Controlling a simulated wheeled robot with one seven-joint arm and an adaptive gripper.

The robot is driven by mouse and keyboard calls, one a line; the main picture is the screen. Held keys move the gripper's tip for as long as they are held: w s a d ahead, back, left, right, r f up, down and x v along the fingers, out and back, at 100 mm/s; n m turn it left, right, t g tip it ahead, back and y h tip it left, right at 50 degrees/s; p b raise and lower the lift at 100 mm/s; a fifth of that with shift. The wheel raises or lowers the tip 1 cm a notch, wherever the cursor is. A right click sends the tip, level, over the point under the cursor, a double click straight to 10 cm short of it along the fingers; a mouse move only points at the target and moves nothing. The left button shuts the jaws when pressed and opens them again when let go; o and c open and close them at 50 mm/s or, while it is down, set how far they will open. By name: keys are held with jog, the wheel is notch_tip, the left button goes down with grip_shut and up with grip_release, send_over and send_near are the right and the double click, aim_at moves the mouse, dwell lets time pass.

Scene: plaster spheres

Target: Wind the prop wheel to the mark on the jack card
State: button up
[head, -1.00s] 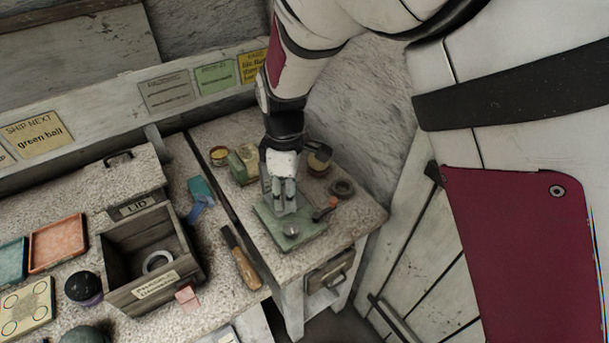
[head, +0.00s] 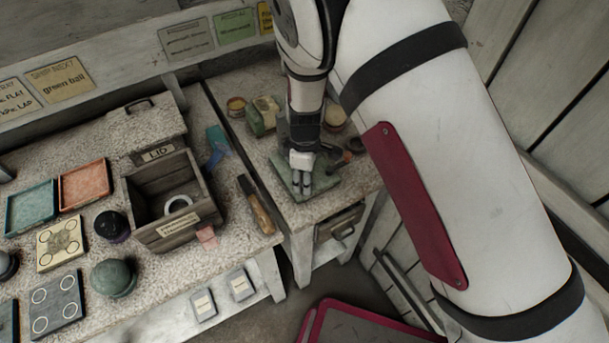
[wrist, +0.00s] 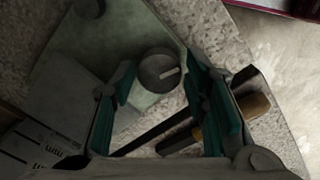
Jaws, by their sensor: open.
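The green plate (head: 288,178) of the jack lies on the small right-hand bench in the head view. My gripper (head: 302,188) points down over this plate and hides the wheel there. In the wrist view the prop wheel, a round grey knob with a pale pointer line (wrist: 159,70), stands on the green plate (wrist: 140,25). It lies between and just beyond the open teal-padded fingers of my gripper (wrist: 168,98), with nothing held. A pale printed card (wrist: 38,150) at the lower left has lines and "mm"; its mark is too dim to read.
A wooden-handled tool (wrist: 254,104) lies right of the fingers in the wrist view. A tin (head: 236,106) and a green box (head: 262,115) stand behind the plate. An open wooden box (head: 165,195) and a wooden-handled tool (head: 257,206) are on the left bench.

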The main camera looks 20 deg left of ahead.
jog(key=shift+c, duration=0.2)
jog(key=c, duration=0.8)
jog(key=shift+m, duration=0.4)
jog(key=m, duration=0.2)
jog(key=shift+m, duration=0.4)
jog(key=m, duration=0.3)
jog(key=shift+m+p, duration=0.3)
jog(key=shift+m, duration=0.1)
jog(key=m, duration=0.6)
jog(key=shift+w+m+p, duration=0.1)
jog(key=shift+m+p, duration=0.3)
